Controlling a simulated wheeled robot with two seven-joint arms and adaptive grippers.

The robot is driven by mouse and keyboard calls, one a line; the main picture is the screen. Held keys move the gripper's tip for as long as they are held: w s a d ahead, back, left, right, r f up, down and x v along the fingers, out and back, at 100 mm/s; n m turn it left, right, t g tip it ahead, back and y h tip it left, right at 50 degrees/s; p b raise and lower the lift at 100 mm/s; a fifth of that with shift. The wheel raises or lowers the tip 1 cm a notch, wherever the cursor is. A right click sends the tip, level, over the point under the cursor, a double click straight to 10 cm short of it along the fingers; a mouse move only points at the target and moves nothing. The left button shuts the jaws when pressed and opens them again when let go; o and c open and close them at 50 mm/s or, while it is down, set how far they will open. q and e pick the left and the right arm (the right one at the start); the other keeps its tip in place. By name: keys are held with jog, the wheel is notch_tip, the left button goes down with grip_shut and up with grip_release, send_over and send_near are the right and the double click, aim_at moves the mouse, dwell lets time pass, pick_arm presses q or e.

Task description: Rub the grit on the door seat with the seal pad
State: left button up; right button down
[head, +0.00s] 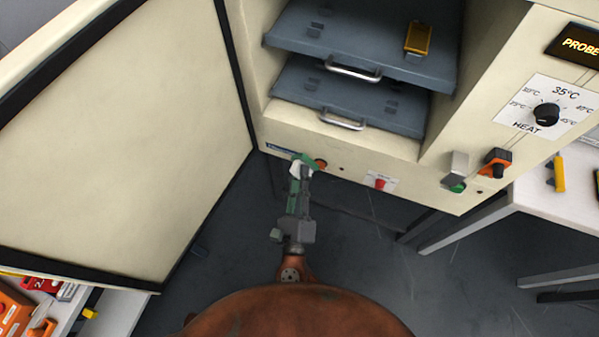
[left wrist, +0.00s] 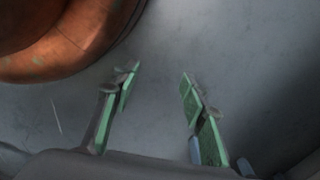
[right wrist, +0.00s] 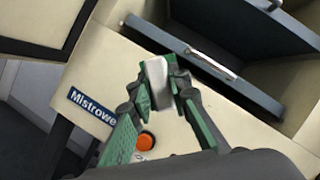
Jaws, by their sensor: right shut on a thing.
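The seal pad (right wrist: 157,72) is a small white block in the right wrist view, and it also shows in the head view (head: 298,170). My right gripper (right wrist: 160,92) is shut on it, just in front of the cabinet's lower front near the blue label. The door seat appears to be the cream front frame (head: 345,146) around the cabinet opening. I cannot tell whether the pad touches it. No grit can be made out. My left gripper (left wrist: 158,76) is open and empty over grey floor in the left wrist view, outside the head view.
The cabinet door (head: 120,120) stands open at left, with a black edge seal. Grey shelves (head: 345,98) with handles sit inside; a yellow cell (head: 417,38) lies on the upper one. An orange button (right wrist: 145,141) is beside the gripper. A white table (head: 540,190) stands right.

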aim_at(308, 159)
jog(key=shift+w+f, duration=0.15)
jog(key=shift+f, duration=0.3)
jog(key=w+b, duration=0.1)
jog(key=w+d+b, duration=0.1)
jog(key=w, duration=0.1)
jog(key=w+b, duration=0.1)
jog(key=shift+w+d, duration=0.25)
pick_arm(q)
notch_tip(308, 159, up, 12)
jog(key=w+d, duration=0.1)
jog(key=w, duration=0.1)
jog(key=shift+w+d+f, duration=0.2)
jog(key=shift+w+d, duration=0.05)
jog(key=shift+d, duration=0.15)
pick_arm(e)
jog(key=shift+w+d, duration=0.2)
jog(key=shift+w, duration=0.3)
pick_arm(q)
jog(key=shift+w+r, duration=0.1)
jog(key=shift+r, duration=0.25)
pick_arm(e)
jog(key=shift+w+d, duration=0.25)
jog(key=shift+w, duration=0.6)
